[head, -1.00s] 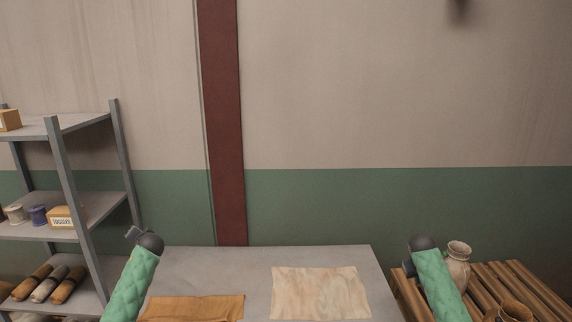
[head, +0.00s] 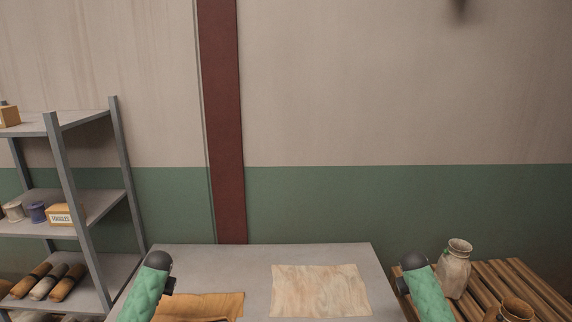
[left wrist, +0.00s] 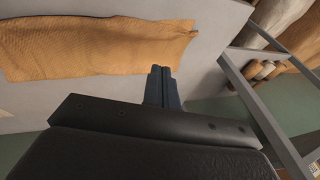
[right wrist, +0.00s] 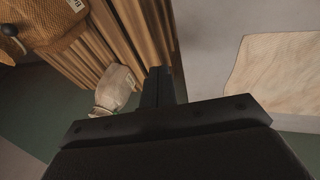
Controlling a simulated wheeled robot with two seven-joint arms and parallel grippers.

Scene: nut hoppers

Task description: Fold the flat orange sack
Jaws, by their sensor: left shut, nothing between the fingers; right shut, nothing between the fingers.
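The flat orange sack (head: 205,305) lies on the grey table at its near left part, partly hidden by my left arm and cut by the bottom edge in the head view. In the left wrist view the sack (left wrist: 95,48) lies spread out, with a wavy edge. My left gripper (left wrist: 161,72) is shut and empty, above the table beside the sack's end. My right gripper (right wrist: 160,72) is shut and empty, near the table's right edge beside the slatted pallet. In the head view the fingers of both grippers are hard to make out.
A pale patterned cloth (head: 320,290) lies flat on the table (head: 255,262), right of the sack. A slatted wooden pallet (head: 515,285) with a pale sack (head: 455,268) and a brown one (head: 514,310) stands at right. A grey shelf (head: 85,208) stands at left.

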